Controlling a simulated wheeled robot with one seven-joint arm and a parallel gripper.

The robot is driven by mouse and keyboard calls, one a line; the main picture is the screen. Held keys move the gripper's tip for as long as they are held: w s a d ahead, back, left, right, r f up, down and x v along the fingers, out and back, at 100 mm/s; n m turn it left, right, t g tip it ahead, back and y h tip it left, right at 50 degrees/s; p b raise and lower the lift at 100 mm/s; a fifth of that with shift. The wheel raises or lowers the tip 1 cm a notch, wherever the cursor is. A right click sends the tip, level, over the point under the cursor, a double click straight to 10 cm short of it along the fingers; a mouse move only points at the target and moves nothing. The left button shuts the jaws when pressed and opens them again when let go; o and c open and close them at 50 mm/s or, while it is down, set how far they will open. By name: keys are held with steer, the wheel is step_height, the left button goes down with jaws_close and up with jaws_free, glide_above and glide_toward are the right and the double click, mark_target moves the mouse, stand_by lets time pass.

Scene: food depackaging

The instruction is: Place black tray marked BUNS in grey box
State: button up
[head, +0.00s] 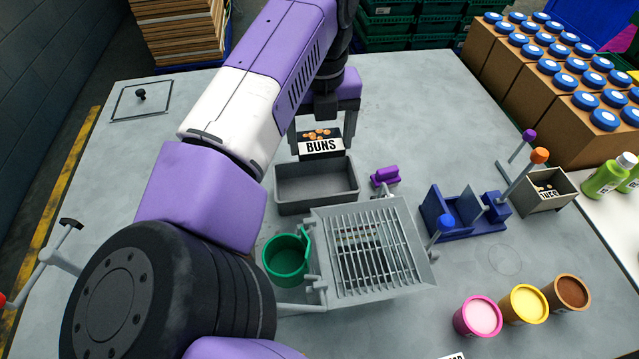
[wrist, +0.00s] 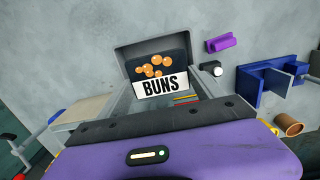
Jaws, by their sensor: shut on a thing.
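The black tray marked BUNS (head: 320,146) has a white label and several small orange-brown buns printed or lying on it. My gripper (head: 321,150) is shut on the tray, with a finger at each side. The grey box (head: 316,205) is open and looks empty in the head view. In that view the tray shows just above the box's far rim. In the wrist view the tray (wrist: 160,72) shows in front of the grey box (wrist: 126,52), covering most of its inside. The tray's height over the box is hard to tell.
A grey slatted rack (head: 372,250) and a green cup (head: 286,258) stand close in front of the box. A small purple block (head: 385,176) and a blue fixture (head: 465,214) are to the right. Bare table lies behind the box.

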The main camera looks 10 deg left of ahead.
mark_target(320, 194)
step_height(320, 194, down, 14)
steer(key=shift+p, duration=0.95)
steer(key=shift+f, duration=0.1)
steer(key=o, duration=1.7)
step_height(320, 194, up, 12)
steer(key=shift+s+r+b, duration=0.15)
steer(key=shift+b, duration=1.1)
